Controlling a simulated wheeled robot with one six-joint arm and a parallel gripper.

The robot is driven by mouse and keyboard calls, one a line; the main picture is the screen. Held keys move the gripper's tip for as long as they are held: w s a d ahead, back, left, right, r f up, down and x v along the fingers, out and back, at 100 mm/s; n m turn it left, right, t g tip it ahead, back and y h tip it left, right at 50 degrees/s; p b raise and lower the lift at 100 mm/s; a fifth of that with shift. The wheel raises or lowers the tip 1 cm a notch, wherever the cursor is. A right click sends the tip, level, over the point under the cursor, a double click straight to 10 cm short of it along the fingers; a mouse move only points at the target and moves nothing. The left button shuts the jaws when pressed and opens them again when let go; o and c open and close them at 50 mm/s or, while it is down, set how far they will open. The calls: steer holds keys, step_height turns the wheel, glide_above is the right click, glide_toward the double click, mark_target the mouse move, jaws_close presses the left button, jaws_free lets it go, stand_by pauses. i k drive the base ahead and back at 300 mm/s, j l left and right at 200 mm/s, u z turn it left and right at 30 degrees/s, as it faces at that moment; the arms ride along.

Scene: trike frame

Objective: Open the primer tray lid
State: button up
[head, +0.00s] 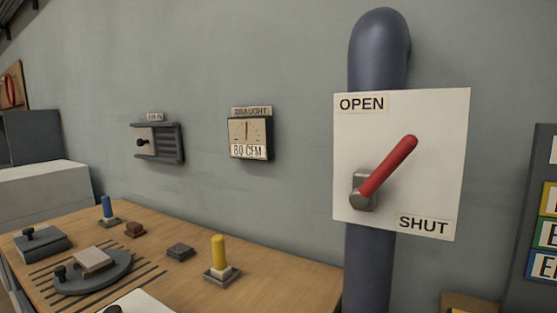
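No thing in view is labelled as the primer tray. A dark grey block with a black knob on top (42,243) sits at the left of the wooden bench. In front of it is a rounded grey piece with a black knob (95,278), bearing a beige block (94,259). A white flat surface (144,302) is cut off by the bottom edge, with a dark knob beside it. I cannot tell which, if any, is the tray lid. My gripper is not in view.
The bench (300,282) also holds a blue peg (107,207), a yellow peg (218,250) and small blocks. A blue pipe (378,50) carries an OPEN/SHUT plate (440,130) with a red lever (388,165). A draught gauge (249,137) hangs on the wall.

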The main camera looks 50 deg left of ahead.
mark_target(31, 239)
steer(key=u, duration=2.7)
steer(key=i+j+u, duration=0.15)
steer(key=i+j, duration=0.65)
